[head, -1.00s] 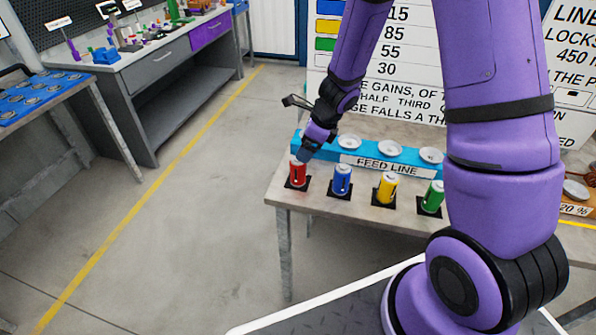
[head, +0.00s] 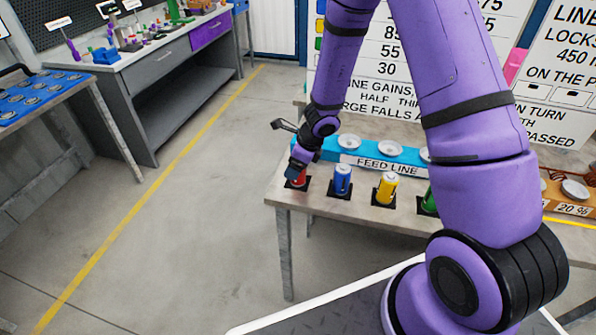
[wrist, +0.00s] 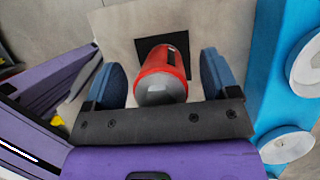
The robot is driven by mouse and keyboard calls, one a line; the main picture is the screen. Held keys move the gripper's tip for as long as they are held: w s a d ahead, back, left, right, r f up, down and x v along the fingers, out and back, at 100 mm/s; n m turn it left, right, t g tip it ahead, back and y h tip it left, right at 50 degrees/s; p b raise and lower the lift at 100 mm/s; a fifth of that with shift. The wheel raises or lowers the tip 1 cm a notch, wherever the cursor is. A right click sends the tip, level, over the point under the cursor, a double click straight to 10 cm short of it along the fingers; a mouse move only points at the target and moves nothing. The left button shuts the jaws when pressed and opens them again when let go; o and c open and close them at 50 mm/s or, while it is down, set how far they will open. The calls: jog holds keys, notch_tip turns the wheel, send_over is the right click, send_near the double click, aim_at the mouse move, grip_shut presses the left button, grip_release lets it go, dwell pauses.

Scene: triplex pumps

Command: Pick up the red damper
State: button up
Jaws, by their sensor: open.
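The red damper (head: 297,180) stands upright on a black square pad at the left end of the table. In the head view my gripper (head: 299,166) is over it and hides most of it. In the wrist view the red damper (wrist: 162,74), with its grey rounded top towards me, lies between the two blue fingers of my gripper (wrist: 160,82). The fingers are open, one on each side, with a gap showing on both sides of the damper.
A blue damper (head: 342,180), a yellow damper (head: 386,188) and a partly hidden green damper (head: 429,201) stand to the right in a row. The blue FEED LINE rack (head: 330,154) with round white seats is behind them. Floor to the left is clear.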

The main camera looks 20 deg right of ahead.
jog(key=c, duration=1.2)
jog(key=shift+r, duration=0.1)
